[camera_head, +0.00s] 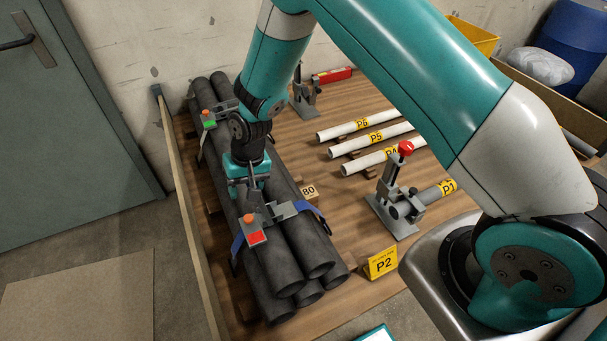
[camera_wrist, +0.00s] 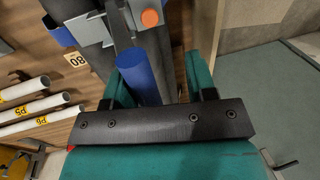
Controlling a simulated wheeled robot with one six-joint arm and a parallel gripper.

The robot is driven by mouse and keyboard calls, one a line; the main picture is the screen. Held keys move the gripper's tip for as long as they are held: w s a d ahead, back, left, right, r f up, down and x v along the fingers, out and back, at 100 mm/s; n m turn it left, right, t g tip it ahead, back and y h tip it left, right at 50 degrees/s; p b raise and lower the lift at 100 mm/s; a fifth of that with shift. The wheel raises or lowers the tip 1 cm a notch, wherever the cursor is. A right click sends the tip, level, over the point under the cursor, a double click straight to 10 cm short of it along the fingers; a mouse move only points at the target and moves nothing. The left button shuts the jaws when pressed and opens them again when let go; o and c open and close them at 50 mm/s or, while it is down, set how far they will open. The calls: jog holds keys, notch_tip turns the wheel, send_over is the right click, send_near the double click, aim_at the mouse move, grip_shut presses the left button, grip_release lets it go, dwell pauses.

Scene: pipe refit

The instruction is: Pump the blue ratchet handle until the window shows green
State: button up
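A ratchet with a grey body (camera_head: 272,217) sits on the near strap (camera_head: 310,208) of a bundle of dark pipes (camera_head: 275,270). Its indicator window (camera_head: 256,237) shows red, and an orange knob (camera_head: 248,218) is beside it. In the wrist view the blue handle (camera_wrist: 143,75) points toward my gripper (camera_wrist: 160,75). The handle lies between the two teal fingers, close to the left one, with a clear gap to the right one. The fingers look open around it. In the head view my gripper (camera_head: 249,178) is just behind the ratchet and hides most of the handle.
A second ratchet farther back on the bundle has a green window (camera_head: 209,124). A wooden rail (camera_head: 190,215) runs along the left. White pipes (camera_head: 370,138), a clamp stand with a red knob (camera_head: 398,195) and a yellow P2 sign (camera_head: 381,262) are to the right.

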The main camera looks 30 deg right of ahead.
jog(key=d, duration=0.3)
jog(key=shift+d+r+p, duration=0.1)
jog(key=shift+r+p, duration=0.2)
jog(key=shift+r, duration=0.1)
jog(key=d, duration=0.3)
jog(key=shift+d, duration=0.1)
jog(key=shift+d+f, duration=0.2)
jog(key=shift+d, duration=0.6)
jog(key=shift+d+f, duration=0.2)
jog(key=shift+d, duration=0.6)
